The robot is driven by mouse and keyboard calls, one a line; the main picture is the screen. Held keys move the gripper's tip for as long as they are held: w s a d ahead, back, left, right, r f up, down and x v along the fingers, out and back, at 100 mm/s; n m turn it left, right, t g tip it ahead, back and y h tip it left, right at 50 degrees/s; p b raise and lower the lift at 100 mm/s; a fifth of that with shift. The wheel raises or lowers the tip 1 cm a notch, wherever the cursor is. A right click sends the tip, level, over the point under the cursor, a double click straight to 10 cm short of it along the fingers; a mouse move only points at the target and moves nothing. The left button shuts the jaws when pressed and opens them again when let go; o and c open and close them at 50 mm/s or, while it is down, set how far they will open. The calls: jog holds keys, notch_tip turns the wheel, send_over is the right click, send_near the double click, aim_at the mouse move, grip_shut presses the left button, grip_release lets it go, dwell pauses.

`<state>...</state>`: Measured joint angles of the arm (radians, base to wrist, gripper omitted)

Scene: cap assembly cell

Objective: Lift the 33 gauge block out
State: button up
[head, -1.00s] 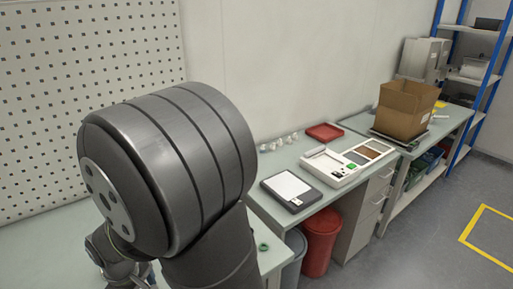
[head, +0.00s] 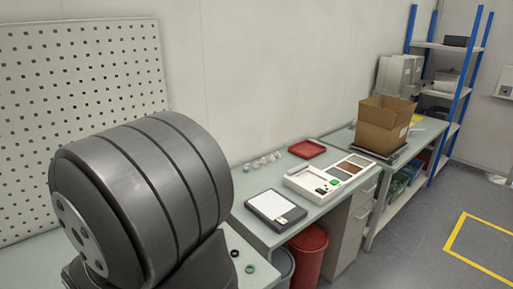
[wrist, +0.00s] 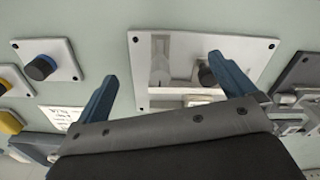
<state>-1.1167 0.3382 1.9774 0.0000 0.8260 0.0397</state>
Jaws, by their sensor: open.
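My gripper (wrist: 165,85) is open in the wrist view, its two blue-grey fingers spread wide with nothing between the tips. Beyond the tips lies a white plate (wrist: 146,96) with dark corner screws, a mirror-like middle and a dark round part (wrist: 207,73) close to the right finger. Several pale metallic blocks (wrist: 288,100) sit by a dark grey panel (wrist: 300,72) at the right edge, right of the gripper. No number can be read, so I cannot tell which, if any, is the 33 gauge block. My gripper is out of sight in the head view.
A blue-black knob on a white plate (wrist: 62,47) and a yellow knob (wrist: 10,121) stand left of the gripper.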

jog(key=c, duration=0.8)
jog(key=shift+o, duration=0.2)
jog(key=shift+r, duration=0.1)
jog(key=shift+s+d+r, duration=0.1)
jog(key=shift+s+r, duration=0.05)
jog(key=shift+r, duration=0.1)
jog(key=w+a+r+m+g+h, duration=0.2)
jog(key=w+a+r, duration=0.1)
jog(key=a+r, duration=0.4)
jog(key=w+a+r+m+g+h, duration=0.1)
jog(key=w+a+r, duration=0.2)
jog(key=a+r, duration=0.35)
jog(key=x, duration=1.7)
jog(key=shift+s+a+f, duration=0.1)
jog(key=shift+s+f, duration=0.15)
jog(key=shift+s, duration=0.05)
